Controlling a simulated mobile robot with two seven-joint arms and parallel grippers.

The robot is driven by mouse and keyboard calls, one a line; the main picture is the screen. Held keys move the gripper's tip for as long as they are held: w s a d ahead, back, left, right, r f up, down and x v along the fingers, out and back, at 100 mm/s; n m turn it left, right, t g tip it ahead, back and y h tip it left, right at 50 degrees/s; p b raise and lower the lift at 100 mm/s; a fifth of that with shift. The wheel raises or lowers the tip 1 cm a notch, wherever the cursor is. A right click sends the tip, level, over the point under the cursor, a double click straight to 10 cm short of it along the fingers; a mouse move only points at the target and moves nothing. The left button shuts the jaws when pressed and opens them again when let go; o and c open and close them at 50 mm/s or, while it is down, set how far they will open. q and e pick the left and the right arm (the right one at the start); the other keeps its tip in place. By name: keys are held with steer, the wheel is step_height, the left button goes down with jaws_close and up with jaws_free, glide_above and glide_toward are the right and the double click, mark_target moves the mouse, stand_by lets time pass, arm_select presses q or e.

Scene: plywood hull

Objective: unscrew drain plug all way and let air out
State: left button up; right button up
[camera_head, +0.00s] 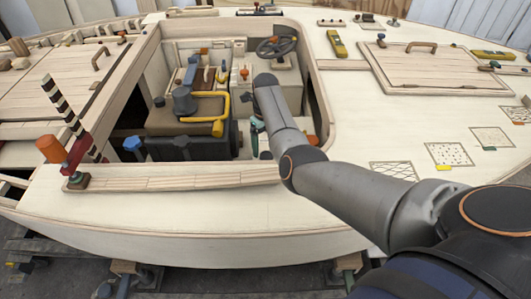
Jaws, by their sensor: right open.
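My right arm reaches from the lower right over the cockpit opening of the plywood hull (200,252). Its wrist bends down into the cockpit, and my right gripper (256,139) is low inside, to the right of the engine-like block (187,113). The gripper is open, small and partly hidden by my forearm. I cannot make out a drain plug; the cockpit floor under the gripper is shaded and partly covered by my arm. Whether the gripper touches anything there cannot be told. My left gripper is not in view.
A yellow pipe (222,108) stands close left of the gripper. A steering wheel (276,47) and an orange knob (244,72) are behind it. A wooden coaming (180,178) edges the near side. A striped post (65,105) stands at left. The near deck is mostly clear.

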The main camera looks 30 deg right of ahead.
mark_target(266, 154)
steer(key=shift+f+b, duration=0.35)
steer(key=shift+f, duration=1.3)
jaws_close()
